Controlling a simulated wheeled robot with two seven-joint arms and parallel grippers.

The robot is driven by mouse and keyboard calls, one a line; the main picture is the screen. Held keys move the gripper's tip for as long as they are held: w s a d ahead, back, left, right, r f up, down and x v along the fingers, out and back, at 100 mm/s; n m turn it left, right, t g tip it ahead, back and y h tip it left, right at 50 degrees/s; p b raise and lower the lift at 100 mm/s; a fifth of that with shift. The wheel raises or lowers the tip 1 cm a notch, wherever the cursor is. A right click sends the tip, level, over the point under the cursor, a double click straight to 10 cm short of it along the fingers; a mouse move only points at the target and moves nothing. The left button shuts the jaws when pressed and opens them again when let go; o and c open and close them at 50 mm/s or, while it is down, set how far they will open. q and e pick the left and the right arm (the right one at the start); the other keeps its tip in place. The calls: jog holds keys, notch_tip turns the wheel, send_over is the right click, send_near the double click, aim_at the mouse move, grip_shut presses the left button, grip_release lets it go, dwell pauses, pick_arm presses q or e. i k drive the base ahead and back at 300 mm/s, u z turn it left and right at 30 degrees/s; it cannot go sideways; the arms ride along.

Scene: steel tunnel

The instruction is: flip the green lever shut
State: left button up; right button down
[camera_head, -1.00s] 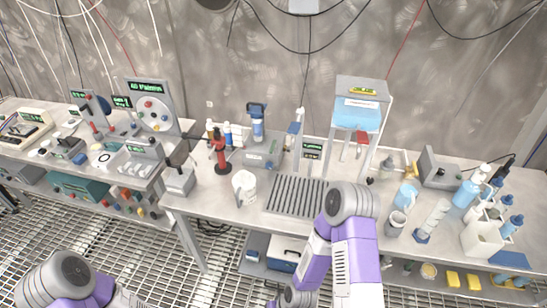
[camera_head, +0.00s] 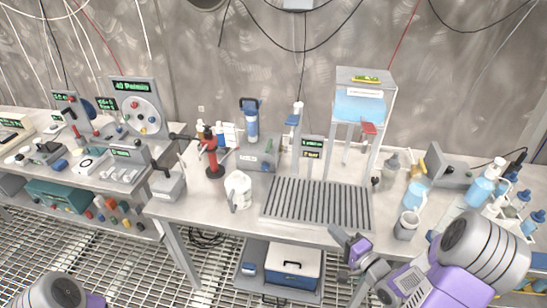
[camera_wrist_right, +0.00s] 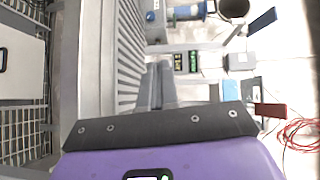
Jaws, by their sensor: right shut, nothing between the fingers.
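I cannot clearly make out a green lever. A small green part (camera_head: 269,146) shows on the grey box (camera_head: 257,158) behind the slatted tray, but it is too small to tell whether it is a lever. My right gripper (camera_wrist_right: 157,68) is shut and empty in the right wrist view, its fingers close together beside the slatted tray. In the head view the right hand is in front of the bench's front edge, low and right of centre. My left gripper is out of view; only part of my left arm shows at the bottom left.
The slatted tray (camera_head: 316,204) lies mid-bench. A tall stand with a blue tank (camera_head: 360,108) and red lever (camera_head: 369,128) rises behind it. A white jug (camera_head: 238,190) and red clamp stand (camera_head: 212,152) are left. Bottles (camera_head: 483,187) crowd the right side.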

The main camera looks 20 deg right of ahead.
aim_at(269, 146)
jog(key=i, duration=0.85)
